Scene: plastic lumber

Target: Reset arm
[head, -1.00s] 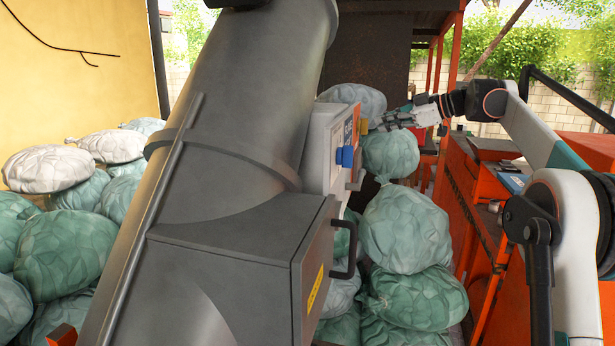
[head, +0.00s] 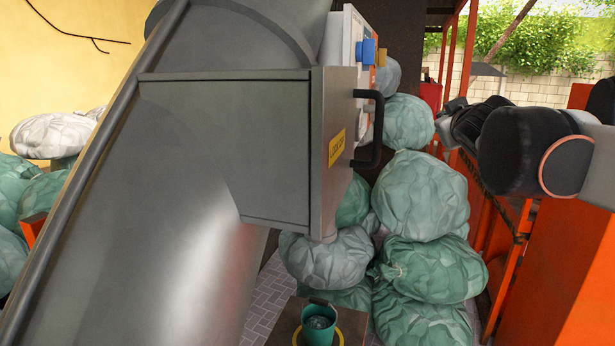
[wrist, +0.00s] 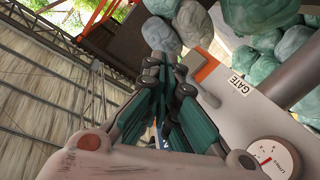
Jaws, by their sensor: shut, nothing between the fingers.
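My gripper (wrist: 172,68) shows in the wrist view with its green-sided fingers together and nothing between them. It is over a pale panel labelled GATE (wrist: 235,88) with a round dial (wrist: 268,157). In the head view my arm's dark wrist joints (head: 520,148) are at the right edge; the fingers cannot be made out there. The control box (head: 345,45) with blue and yellow knobs is on the large grey chute (head: 190,275) at upper centre, apart from my arm. A grey box with a black handle (head: 372,130) and yellow label is below it.
A green bucket (head: 319,322) stands on a low platform at the bottom. Orange machine framing (head: 555,265) fills the right side. More sacks (head: 50,135) lie at the left by the yellow wall.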

